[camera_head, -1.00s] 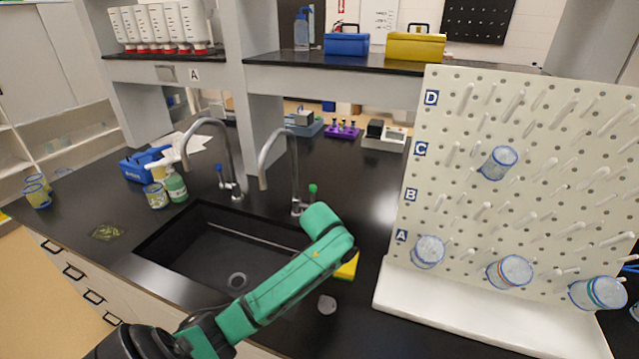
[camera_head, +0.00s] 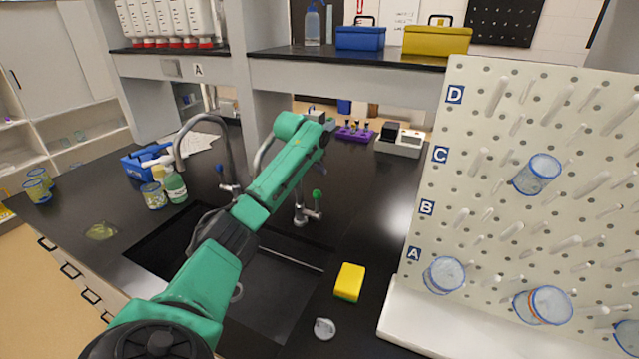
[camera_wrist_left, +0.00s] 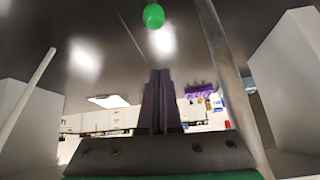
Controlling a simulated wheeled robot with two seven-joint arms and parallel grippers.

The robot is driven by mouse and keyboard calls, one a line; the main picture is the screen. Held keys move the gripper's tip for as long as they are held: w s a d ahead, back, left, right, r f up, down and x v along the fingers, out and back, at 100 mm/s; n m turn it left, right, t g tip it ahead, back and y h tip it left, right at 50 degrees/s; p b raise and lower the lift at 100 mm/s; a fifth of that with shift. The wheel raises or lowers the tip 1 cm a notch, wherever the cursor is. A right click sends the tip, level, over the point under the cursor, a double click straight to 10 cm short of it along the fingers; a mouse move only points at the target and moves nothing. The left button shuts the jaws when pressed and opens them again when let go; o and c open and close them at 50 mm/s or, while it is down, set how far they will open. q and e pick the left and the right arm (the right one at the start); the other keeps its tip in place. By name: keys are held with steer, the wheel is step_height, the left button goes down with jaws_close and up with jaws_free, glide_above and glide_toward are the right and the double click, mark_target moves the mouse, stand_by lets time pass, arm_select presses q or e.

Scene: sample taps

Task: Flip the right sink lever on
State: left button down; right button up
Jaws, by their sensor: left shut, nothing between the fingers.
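The right sink faucet (camera_head: 300,214) stands behind the sink, its curved spout partly hidden by my left arm. Its lever has a green tip (camera_head: 317,194), standing up at the right of the faucet base. The green tip also shows at the top of the left wrist view (camera_wrist_left: 153,16), with the grey spout pipe (camera_wrist_left: 228,85) at the right. My left gripper (camera_head: 322,168) is just above and behind the green tip, apart from it. In the left wrist view its dark fingers (camera_wrist_left: 160,78) are together with nothing between them. My right gripper is not in view.
The left faucet (camera_head: 228,160) has a blue-tipped lever. The black sink (camera_head: 290,295) lies under my left arm. A yellow sponge (camera_head: 349,282) and a pegboard (camera_head: 470,130) with beakers are at the right. A purple rack (camera_head: 355,134) stands behind. Counter right of the faucet is clear.

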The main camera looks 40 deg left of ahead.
mark_target(317, 206)
arm_select(q)
step_height(317, 206, down, 6)
steer(key=p, duration=0.5)
steer(key=shift+s+a+r, duration=0.1)
steer(key=shift+a, duration=0.05)
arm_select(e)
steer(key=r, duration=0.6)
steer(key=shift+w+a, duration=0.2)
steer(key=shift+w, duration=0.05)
arm_select(q)
steer(key=shift+f, duration=0.25)
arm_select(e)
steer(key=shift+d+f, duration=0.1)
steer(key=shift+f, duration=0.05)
